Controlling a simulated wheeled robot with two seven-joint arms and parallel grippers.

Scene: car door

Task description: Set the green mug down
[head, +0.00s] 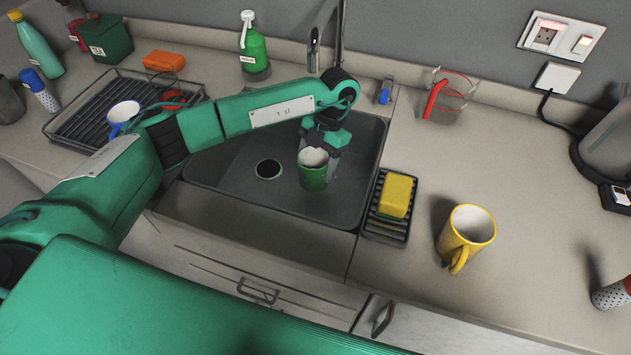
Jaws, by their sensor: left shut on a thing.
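The green mug (313,177) is upright with a pale inside, over the right half of the dark sink (225,180). My left gripper (321,150) comes down from above and is shut on the mug at its rim or back side. The fingers are partly hidden by the mug and the wrist. I cannot tell whether the mug's base touches the sink floor. My right gripper does not show.
A yellow mug (466,238) stands on the counter right of a soap rack (386,230) with a yellow sponge (396,196). A wire dish rack (75,140) with a blue-and-white mug (123,116) is at left. The faucet (314,50) rises behind the sink. Counter at right has free room.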

